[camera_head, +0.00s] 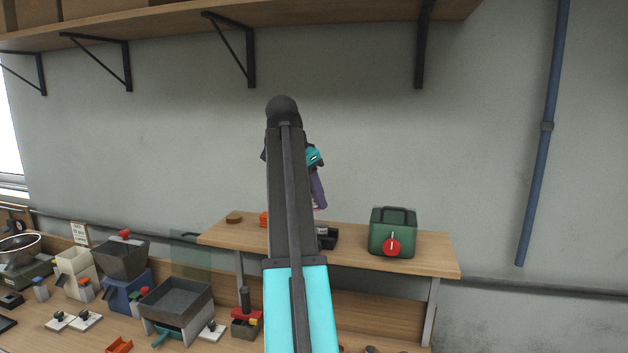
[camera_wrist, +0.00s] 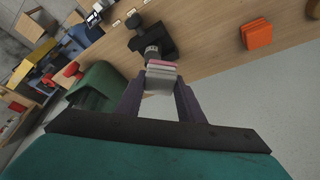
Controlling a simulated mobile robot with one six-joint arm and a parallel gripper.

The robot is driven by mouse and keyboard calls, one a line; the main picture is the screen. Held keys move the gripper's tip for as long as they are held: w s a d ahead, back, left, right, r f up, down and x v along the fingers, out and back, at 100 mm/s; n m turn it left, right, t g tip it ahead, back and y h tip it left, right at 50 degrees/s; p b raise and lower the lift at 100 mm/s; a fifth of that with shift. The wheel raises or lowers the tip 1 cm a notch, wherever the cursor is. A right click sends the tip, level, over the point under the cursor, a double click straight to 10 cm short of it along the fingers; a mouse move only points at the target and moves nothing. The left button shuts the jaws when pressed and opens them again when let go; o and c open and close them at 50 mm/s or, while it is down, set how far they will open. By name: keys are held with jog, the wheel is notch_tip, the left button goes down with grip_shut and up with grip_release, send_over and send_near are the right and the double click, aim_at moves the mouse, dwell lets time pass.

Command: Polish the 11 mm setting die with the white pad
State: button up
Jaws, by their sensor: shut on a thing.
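My gripper (camera_wrist: 160,100) has purple fingers shut on a small block-shaped pad (camera_wrist: 161,78) with white-grey and pinkish layers. In the head view my arm hides most of the gripper, and one purple finger (camera_head: 318,190) shows above the raised shelf. A short metallic die (camera_wrist: 152,52) stands out from a black holder (camera_wrist: 155,34) just beyond the pad in the wrist view. The die (camera_head: 321,230) and the holder (camera_head: 329,240) also show in the head view, partly behind my arm. I cannot tell whether pad and die touch. No size marking is readable.
The holder stands on a wooden raised shelf (camera_head: 430,259). A green box (camera_head: 393,225) with a red knob is to its right. An orange block (camera_wrist: 257,33) and a round brown piece (camera_head: 234,218) are to its left. The bench at lower left is crowded with trays and devices.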

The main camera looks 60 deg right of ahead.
jog(key=shift+s+d+r+p, duration=0.1)
jog(key=shift+r+p, duration=0.15)
jog(key=shift+r, duration=0.35)
jog(key=shift+s+a+r+p, duration=0.1)
jog(key=shift+r+p, duration=0.1)
jog(key=shift+r, duration=0.4)
jog(key=shift+s+d+r+p, duration=0.1)
jog(key=shift+r+p, duration=0.15)
jog(key=shift+r, duration=0.35)
jog(key=shift+w+f, duration=0.1)
jog(key=shift+w, duration=0.05)
